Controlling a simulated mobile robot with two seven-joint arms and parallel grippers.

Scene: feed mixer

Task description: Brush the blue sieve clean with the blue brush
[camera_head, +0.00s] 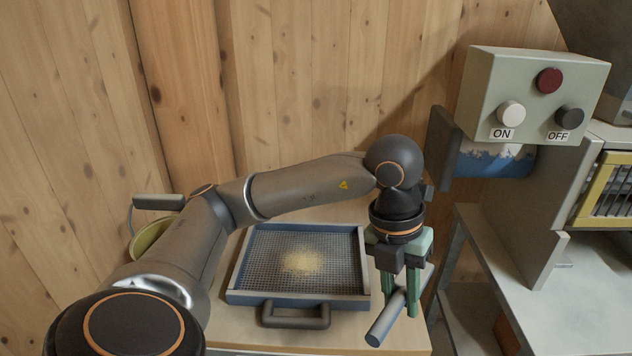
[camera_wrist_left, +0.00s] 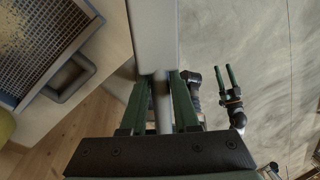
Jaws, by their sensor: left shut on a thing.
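The blue sieve (camera_head: 256,296), a square tray with a grey mesh and a front handle, lies on the wooden table. A patch of yellowish meal (camera_head: 303,261) covers the middle of the mesh. My left gripper (camera_head: 400,306) is right of the sieve, pointing down, shut on the blue brush (camera_head: 385,318). The brush tilts and is clear of the mesh; its bristles cannot be made out. In the left wrist view the brush (camera_wrist_left: 153,35) runs between the green fingers, and the sieve (camera_wrist_left: 84,28) is at upper left. My right gripper (camera_wrist_left: 226,76) shows there, small, its fingers apart and empty.
A control box (camera_head: 535,95) with ON and OFF buttons stands at upper right above a grey machine panel. A yellowish bowl (camera_head: 150,238) is partly hidden behind my left arm. The table (camera_head: 235,325) ends just right of the brush; a wooden wall closes the back.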

